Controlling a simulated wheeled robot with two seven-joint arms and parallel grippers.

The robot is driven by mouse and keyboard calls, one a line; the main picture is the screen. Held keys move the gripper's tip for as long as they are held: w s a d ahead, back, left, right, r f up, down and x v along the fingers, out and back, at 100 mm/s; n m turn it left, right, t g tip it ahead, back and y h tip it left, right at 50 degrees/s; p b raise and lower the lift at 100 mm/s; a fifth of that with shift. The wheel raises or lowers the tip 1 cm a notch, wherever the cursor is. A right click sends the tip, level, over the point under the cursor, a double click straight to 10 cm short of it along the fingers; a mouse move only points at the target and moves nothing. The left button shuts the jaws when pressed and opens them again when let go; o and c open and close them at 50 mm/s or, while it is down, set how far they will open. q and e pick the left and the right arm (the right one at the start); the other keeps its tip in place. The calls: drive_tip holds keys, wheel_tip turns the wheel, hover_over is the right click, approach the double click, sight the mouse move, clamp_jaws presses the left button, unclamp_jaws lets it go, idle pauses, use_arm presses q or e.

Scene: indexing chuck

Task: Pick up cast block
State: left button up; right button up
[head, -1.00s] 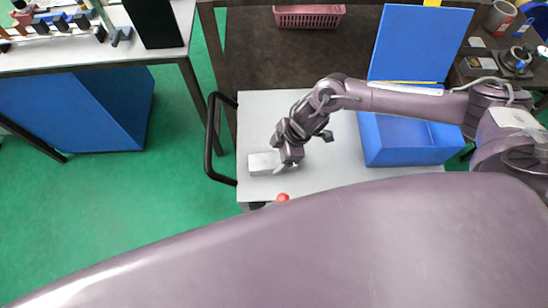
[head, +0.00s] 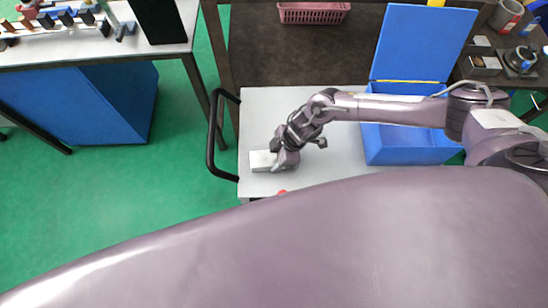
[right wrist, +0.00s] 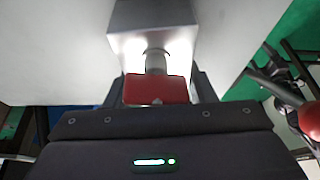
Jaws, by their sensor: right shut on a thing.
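The cast block (head: 262,160) is a pale silver-grey block at the left end of the light grey cart top in the head view. My right gripper (head: 278,160) is at its right end and hides part of it. In the right wrist view, the block (right wrist: 152,14) shows a bright face with a round feature toward me. The dark fingers of my right gripper (right wrist: 157,82) flank this face and are shut on the block. A red piece (right wrist: 156,91) sits between the fingers, near the palm. Whether the block touches the cart top is unclear. My left gripper is not in view.
The light grey cart top (head: 320,175) has a black handle (head: 212,135) on its left. An open blue box (head: 412,148) stands on its right. A red knob (head: 283,192) shows at the front edge. A pink basket (head: 313,13) is on the dark bench behind.

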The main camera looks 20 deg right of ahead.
drive_tip(key=c, duration=0.5)
drive_tip(key=shift+w+a+r, duration=0.1)
clamp_jaws()
drive_tip(key=shift+r, duration=0.1)
